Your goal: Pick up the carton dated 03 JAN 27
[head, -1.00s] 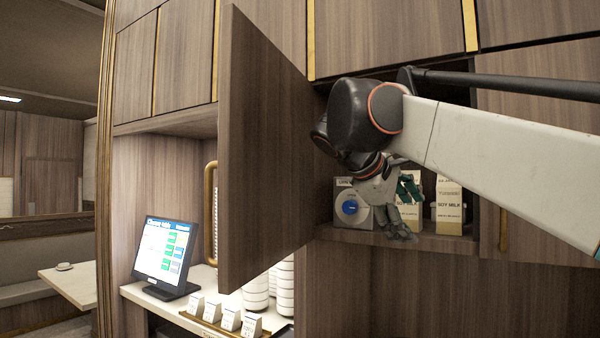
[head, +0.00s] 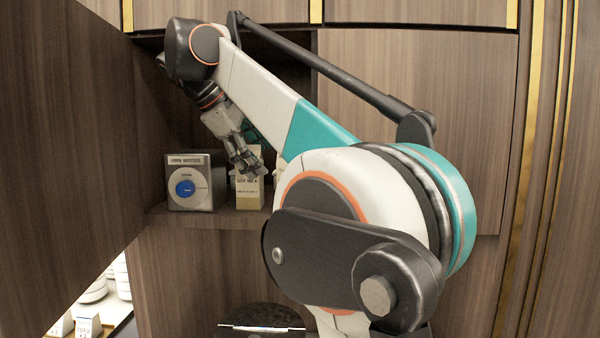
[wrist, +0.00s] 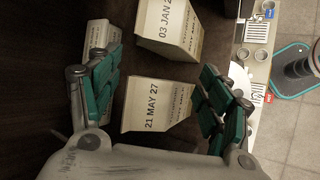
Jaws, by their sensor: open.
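In the wrist view, the carton reading 03 JAN 2 (wrist: 172,25) stands at the top of the picture, the end of its date cut off or unclear. A second carton, dated 21 MAY 27 (wrist: 157,105), is nearer, between and below my fingertips. My gripper (wrist: 159,75) is open, with nothing held; the 03 JAN carton lies beyond its fingertips. A pale box-like thing (wrist: 99,38) is partly hidden behind the left finger. In the head view, my gripper (head: 243,160) hangs in front of a soy milk carton (head: 249,192); its date is unreadable there.
A grey box with a blue dial (head: 196,181) stands left of the carton in the open cabinet. The cabinet door (head: 70,130) stands open at the left. The shelf edge (head: 195,221) runs below. My arm hides the cabinet's right part.

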